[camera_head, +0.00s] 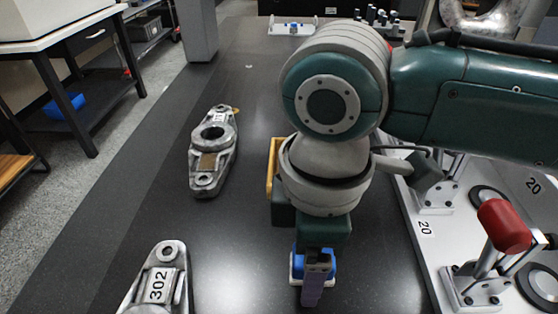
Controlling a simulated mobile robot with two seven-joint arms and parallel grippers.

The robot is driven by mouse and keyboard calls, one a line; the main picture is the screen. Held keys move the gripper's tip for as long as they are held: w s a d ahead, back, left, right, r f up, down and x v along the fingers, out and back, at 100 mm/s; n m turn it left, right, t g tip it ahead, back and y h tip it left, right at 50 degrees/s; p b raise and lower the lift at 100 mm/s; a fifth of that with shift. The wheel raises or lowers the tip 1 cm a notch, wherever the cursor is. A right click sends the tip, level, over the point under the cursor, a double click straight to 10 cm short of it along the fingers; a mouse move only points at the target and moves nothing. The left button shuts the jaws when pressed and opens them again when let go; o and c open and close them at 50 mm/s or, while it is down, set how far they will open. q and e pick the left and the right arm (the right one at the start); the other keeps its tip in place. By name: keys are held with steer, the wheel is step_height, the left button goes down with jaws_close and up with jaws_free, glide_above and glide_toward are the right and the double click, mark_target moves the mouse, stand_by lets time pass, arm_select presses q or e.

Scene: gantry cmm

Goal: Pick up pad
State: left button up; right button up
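My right arm comes in from the right and reaches down over the dark table. Its gripper (314,284) points down in the lower middle of the view, seen nearly edge-on, so its opening does not show. A small blue and white object (298,266), which may be the pad, is directly behind the fingers and partly hidden by them. I cannot tell whether the fingers touch it. My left gripper is not in view.
Two grey metal castings, one (212,150) at left centre and one labelled 302 (160,285) in front, lie on the dark table (255,85). A yellow-edged item (273,165) is partly behind my arm. A fixture plate (425,228) with a red-handled clamp (504,226) stands right.

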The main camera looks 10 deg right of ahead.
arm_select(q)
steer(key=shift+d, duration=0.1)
arm_select(e)
jaws_close()
stand_by(0.4)
arm_select(q)
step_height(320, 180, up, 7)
steer(key=p, duration=0.6)
steer(key=shift+p, duration=0.35)
arm_select(e)
step_height(320, 180, up, 20)
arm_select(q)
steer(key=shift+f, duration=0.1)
